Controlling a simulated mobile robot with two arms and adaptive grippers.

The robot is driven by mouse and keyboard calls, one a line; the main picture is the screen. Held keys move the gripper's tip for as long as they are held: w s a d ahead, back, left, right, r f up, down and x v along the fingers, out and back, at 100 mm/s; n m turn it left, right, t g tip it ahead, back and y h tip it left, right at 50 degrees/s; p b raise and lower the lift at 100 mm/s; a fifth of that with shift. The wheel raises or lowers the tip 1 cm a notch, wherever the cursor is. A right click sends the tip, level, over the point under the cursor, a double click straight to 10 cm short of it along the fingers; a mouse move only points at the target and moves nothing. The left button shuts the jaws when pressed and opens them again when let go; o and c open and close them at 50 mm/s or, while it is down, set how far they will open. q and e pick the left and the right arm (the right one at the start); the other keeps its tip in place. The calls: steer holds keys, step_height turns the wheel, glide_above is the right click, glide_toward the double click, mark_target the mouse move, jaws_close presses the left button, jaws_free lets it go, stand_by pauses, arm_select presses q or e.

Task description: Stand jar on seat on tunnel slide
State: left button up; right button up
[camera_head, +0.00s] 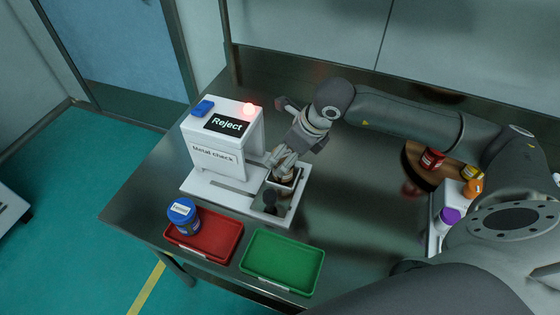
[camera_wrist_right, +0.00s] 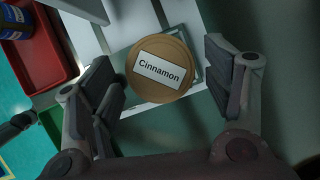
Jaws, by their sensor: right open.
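The cinnamon jar, with a round tan lid (camera_wrist_right: 150,88) labelled "Cinnamon", stands between the fingers of my right gripper (camera_head: 284,164) in the right wrist view. The gripper is open, with its fingers on both sides of the lid and a gap showing on the right. In the head view the gripper hides most of the jar. The jar is over the seat at the front end of the white tunnel slide (camera_head: 228,191); whether its base rests fully there is hidden. My left gripper is not in view.
A blue-lidded jar (camera_head: 183,214) stands in the red tray (camera_head: 218,246). A green tray (camera_head: 282,262) is beside it. Several jars stand at the right, including a red one (camera_head: 432,160).

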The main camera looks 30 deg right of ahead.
steer(key=v, duration=0.6)
steer(key=shift+r+b, duration=0.15)
steer(key=shift+b, duration=0.15)
steer(key=shift+s, duration=0.15)
